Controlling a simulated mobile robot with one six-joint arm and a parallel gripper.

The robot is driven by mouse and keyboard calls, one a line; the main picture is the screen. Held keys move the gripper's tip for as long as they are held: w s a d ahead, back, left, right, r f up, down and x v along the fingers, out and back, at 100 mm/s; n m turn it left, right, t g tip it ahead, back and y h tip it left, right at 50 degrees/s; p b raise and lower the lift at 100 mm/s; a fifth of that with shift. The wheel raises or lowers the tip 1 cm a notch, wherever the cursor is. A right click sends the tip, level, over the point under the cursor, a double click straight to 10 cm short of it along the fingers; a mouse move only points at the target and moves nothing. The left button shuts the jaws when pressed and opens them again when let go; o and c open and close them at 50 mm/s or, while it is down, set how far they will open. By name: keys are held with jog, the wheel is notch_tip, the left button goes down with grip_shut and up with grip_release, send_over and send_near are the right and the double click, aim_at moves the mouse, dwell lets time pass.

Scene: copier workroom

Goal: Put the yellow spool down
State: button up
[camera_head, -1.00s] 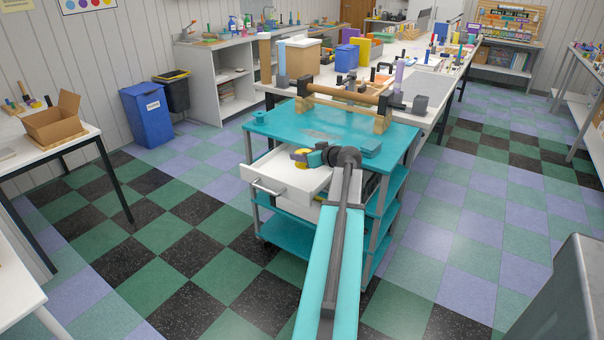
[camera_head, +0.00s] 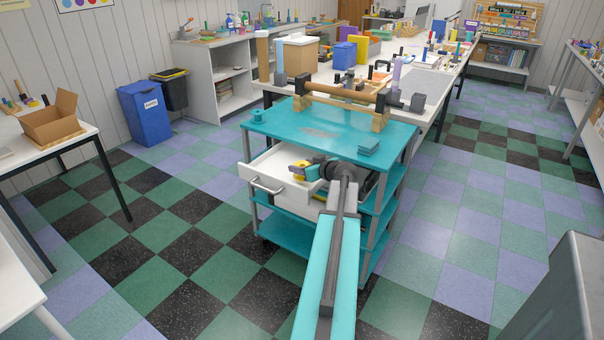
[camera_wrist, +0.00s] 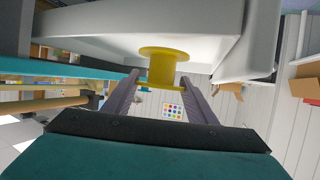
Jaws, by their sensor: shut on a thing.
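The yellow spool (camera_head: 298,166) is between the fingers of my gripper (camera_head: 303,172), over the open white drawer (camera_head: 268,186) of the teal cart. In the wrist view the spool (camera_wrist: 162,68) sits between the two grey fingers of my gripper (camera_wrist: 160,82), which are shut on it. One of its flanges is close to the white drawer surface (camera_wrist: 105,48); I cannot tell whether it touches. My gripper and wrist hide part of the drawer's inside in the head view.
The teal cart top (camera_head: 285,123) is just above and behind the drawer. It carries a wooden roller on stands (camera_head: 345,93), a small teal spool (camera_head: 257,115) and a flat teal stack (camera_head: 369,146). The drawer handle (camera_head: 267,187) faces left. Open floor lies left of the cart.

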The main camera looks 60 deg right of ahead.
jog(key=shift+f, duration=1.4)
jog(key=shift+f, duration=0.15)
jog(key=o, duration=1)
jog(key=shift+o, duration=0.2)
jog(key=shift+s+r, duration=0.1)
jog(key=shift+r, duration=0.1)
jog(key=b+v, duration=0.1)
jog(key=v, duration=1.1)
